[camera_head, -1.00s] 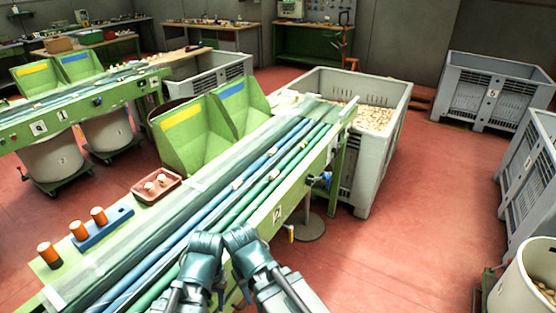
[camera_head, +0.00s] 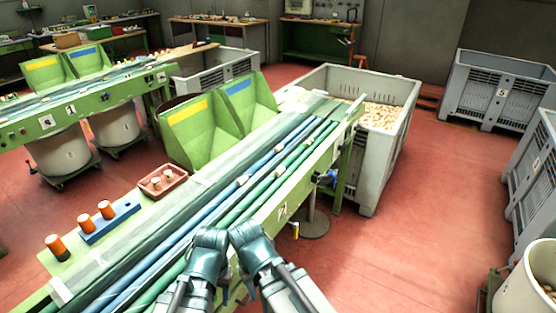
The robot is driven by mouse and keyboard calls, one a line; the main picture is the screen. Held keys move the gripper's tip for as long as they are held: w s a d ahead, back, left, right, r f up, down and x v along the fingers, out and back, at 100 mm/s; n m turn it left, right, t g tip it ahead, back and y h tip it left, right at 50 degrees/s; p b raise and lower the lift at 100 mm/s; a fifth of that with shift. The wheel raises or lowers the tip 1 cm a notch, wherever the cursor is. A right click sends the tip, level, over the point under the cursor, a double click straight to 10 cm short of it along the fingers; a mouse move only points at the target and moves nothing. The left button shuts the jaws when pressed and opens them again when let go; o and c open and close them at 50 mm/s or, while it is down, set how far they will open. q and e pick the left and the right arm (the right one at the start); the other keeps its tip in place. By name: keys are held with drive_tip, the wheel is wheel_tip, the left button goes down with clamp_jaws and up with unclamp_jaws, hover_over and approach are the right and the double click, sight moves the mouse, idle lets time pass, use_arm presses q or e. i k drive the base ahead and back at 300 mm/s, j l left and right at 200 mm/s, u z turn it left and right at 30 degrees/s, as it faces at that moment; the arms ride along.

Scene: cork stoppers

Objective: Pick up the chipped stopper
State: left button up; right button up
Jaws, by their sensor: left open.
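Small pale cork stoppers (camera_head: 242,180) lie on the blue and green belts of the near sorting line (camera_head: 285,209). They are too small to tell which one is chipped. Two pale stoppers sit in a small red tray (camera_head: 152,190) at the line's left side. My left gripper (camera_head: 222,293) is low in the middle of the picture, at the line's near edge. It is open, and I see nothing held in it. My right gripper (camera_head: 240,291) is close beside it, mostly hidden by my arm; its jaws cannot be made out.
Green bins with yellow (camera_head: 190,108) and blue (camera_head: 240,86) labels stand behind the line. A grey crate (camera_head: 372,185) of corks is at its far end. Red floor at right is open.

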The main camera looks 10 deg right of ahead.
sight(243, 179)
drive_tip(key=i+l+z, duration=0.15)
drive_tip(key=z, duration=0.3)
drive_tip(key=i+z, duration=0.2)
drive_tip(key=z, duration=0.25)
drive_tip(key=i+z, duration=0.15)
drive_tip(key=z, duration=0.3)
